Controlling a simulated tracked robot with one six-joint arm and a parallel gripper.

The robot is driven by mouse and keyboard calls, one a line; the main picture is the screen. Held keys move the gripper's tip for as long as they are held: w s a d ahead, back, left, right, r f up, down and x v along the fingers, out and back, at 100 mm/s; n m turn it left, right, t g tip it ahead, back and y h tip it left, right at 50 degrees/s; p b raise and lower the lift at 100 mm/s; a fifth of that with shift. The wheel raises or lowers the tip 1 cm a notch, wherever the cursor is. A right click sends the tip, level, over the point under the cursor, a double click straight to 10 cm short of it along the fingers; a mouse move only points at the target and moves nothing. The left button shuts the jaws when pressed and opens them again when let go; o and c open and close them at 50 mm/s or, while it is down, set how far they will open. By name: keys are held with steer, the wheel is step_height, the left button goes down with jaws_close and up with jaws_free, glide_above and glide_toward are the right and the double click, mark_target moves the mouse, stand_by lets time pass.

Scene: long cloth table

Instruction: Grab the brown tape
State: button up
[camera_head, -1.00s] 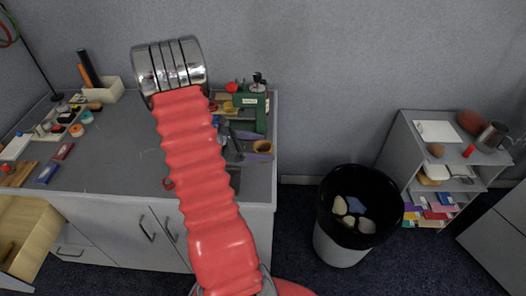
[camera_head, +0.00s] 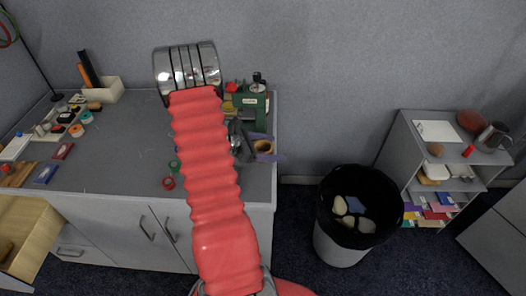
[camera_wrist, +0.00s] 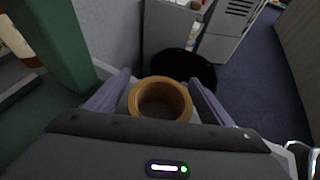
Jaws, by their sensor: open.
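The brown tape (camera_wrist: 160,86) is a tan ring, seen from above in the wrist view. It stands between the two purple-grey fingers of my gripper (camera_wrist: 159,76), one on its left and one on its right. The fingers are open, and small gaps seem to show beside the ring. In the head view the brown tape (camera_head: 264,146) is near the right edge of the grey table, with my gripper (camera_head: 262,154) at it. My red arm hides part of the table there.
A green machine (camera_head: 252,100) stands just behind the tape; its green column (camera_wrist: 50,45) is close on the left in the wrist view. A red tape (camera_head: 168,183) and a green tape (camera_head: 174,165) lie left of my arm. A black-lined bin (camera_head: 357,205) stands right of the table.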

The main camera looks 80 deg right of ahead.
steer(key=c, duration=1.2)
steer(key=shift+o, duration=0.2)
steer(key=shift+r, duration=0.1)
steer(key=shift+r, duration=1.7)
steer(key=w+a, duration=0.3)
steer(key=w, duration=0.2)
steer(key=w+a, duration=0.7)
steer(key=w, duration=0.2)
steer(key=shift+w+a, duration=0.2)
steer(key=shift+w, duration=0.15)
